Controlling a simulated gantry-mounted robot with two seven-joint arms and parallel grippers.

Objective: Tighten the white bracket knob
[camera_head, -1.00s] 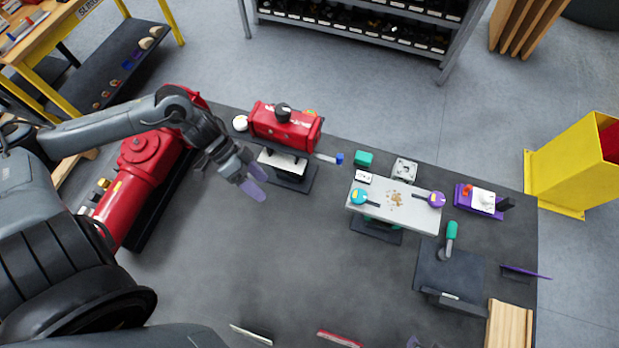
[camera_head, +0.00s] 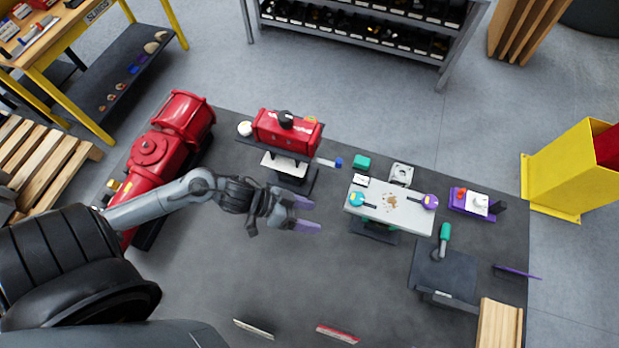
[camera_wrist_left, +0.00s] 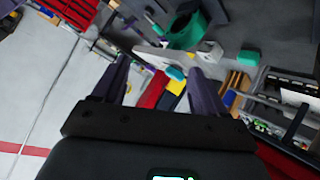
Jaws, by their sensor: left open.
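A small white round knob (camera_head: 245,128) shows at the left end of a red valve actuator (camera_head: 286,131). A dark stand (camera_head: 290,178) with a white plate holds the actuator up; I cannot tell how tight the knob is. My left gripper (camera_head: 309,215) is open and empty, with purple fingers pointing right. In the head view it appears below and to the right of the actuator stand, apart from the knob. In the left wrist view the open fingers (camera_wrist_left: 160,72) have nothing between them, and I cannot make out the white knob there. My right gripper is out of view.
A raised white plate (camera_head: 400,212) with blue and purple knobs stands to the right. The dark table's front middle (camera_head: 290,285) is mostly clear.

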